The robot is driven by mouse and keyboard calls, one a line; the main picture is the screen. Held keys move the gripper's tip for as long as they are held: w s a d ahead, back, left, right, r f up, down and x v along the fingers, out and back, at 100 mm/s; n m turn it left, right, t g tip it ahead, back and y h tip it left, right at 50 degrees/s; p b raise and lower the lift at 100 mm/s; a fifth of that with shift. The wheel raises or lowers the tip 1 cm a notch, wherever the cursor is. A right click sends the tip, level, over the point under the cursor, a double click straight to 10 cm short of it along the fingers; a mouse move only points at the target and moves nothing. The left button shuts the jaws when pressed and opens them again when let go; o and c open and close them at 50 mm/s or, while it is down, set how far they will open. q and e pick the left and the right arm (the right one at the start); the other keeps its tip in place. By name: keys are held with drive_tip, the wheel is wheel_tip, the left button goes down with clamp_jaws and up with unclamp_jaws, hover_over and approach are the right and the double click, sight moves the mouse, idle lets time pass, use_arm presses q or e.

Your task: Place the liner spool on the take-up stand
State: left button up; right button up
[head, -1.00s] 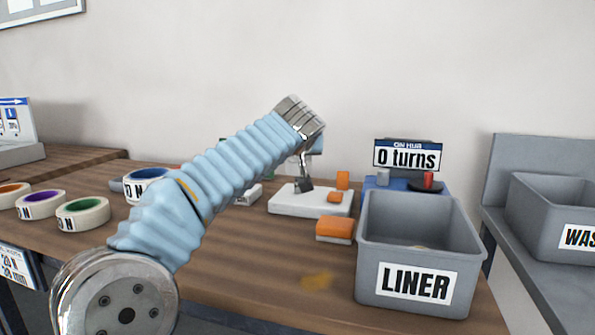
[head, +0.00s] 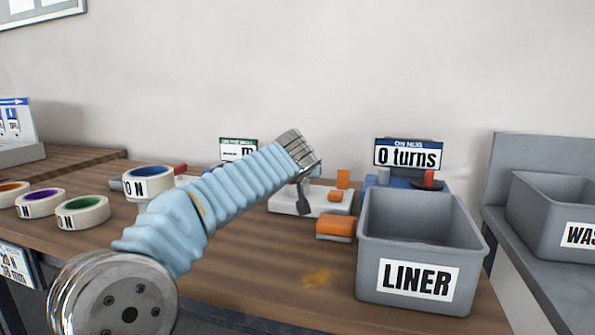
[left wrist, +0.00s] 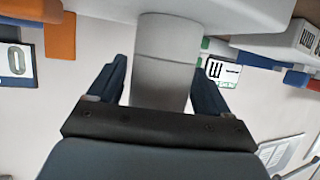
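The take-up stand, which I take to be the blue unit (head: 402,183) under the "0 turns" sign, is at the back, partly hidden by the LINER bin. A pale grey two-section cylinder (left wrist: 165,60) stands between my left gripper's dark blue fingers (left wrist: 160,85) in the left wrist view; it may be the liner spool, but I cannot be sure. The fingers are apart, with a thin gap at the cylinder's left side; contact on its right is unclear. In the head view my left gripper (head: 304,198) points down over a white base plate (head: 335,203). My right gripper is not in view.
The grey LINER bin (head: 368,270) stands front right, beside an orange-topped block (head: 335,228). Several tape rolls, one with a green core (head: 82,212), lie at left. Another grey bin (head: 545,215) is on the right bench.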

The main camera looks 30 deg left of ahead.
use_arm(q)
drive_tip(key=shift+o, duration=0.7)
drive_tip(key=shift+r, duration=0.1)
drive_tip(key=shift+r+p, duration=0.25)
drive_tip(key=shift+p, duration=0.1)
drive_tip(key=b+v, duration=0.2)
drive_tip(key=v, duration=1)
drive_tip(key=shift+f, duration=0.15)
idle(0.7)
